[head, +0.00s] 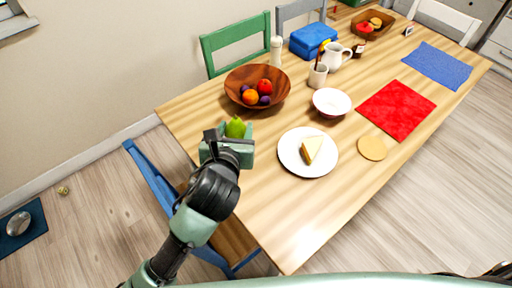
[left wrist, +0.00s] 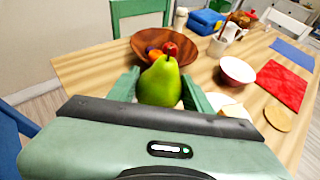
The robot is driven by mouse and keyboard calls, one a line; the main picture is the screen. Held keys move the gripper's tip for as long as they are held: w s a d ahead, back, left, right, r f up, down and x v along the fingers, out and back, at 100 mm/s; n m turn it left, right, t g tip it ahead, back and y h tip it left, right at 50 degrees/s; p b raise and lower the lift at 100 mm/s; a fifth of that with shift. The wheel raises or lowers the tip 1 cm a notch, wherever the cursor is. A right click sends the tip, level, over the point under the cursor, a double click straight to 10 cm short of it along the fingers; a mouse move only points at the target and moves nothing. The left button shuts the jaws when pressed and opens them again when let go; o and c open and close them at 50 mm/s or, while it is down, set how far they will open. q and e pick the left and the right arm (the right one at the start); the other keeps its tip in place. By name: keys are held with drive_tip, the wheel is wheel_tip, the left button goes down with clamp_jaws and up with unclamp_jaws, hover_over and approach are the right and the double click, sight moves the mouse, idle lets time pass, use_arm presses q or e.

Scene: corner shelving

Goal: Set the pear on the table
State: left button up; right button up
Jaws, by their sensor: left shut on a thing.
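The green pear (head: 235,127) is between the fingers of my left gripper (head: 236,134), near the left edge of the wooden table (head: 262,207). In the left wrist view the pear (left wrist: 160,82) stands upright between the two green fingers (left wrist: 160,92), which are shut on it. The pear's lower part is hidden behind the gripper body. Whether the pear touches the table top cannot be told. My right gripper is not in view.
A wooden fruit bowl (head: 239,77) is just beyond the pear. A white plate with cake (head: 288,153), white bowl (head: 331,102), round coaster (head: 372,148) and red cloth (head: 396,109) lie to the right. Bare table lies between gripper and plate. A blue chair (head: 153,176) stands at the left.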

use_arm(q)
drive_tip(key=b, duration=0.2)
hover_over(240, 175)
wheel_tip(240, 175, down, 15)
drive_tip(key=shift+r, duration=0.15)
wheel_tip(240, 175, down, 4)
drive_tip(key=shift+f+b, duration=0.2)
drive_tip(key=shift+b, duration=0.55)
drive_tip(key=o, duration=1.4)
drive_tip(key=v, duration=1.2)
drive_tip(key=shift+r+p, duration=0.15)
drive_tip(key=shift+p, duration=0.15)
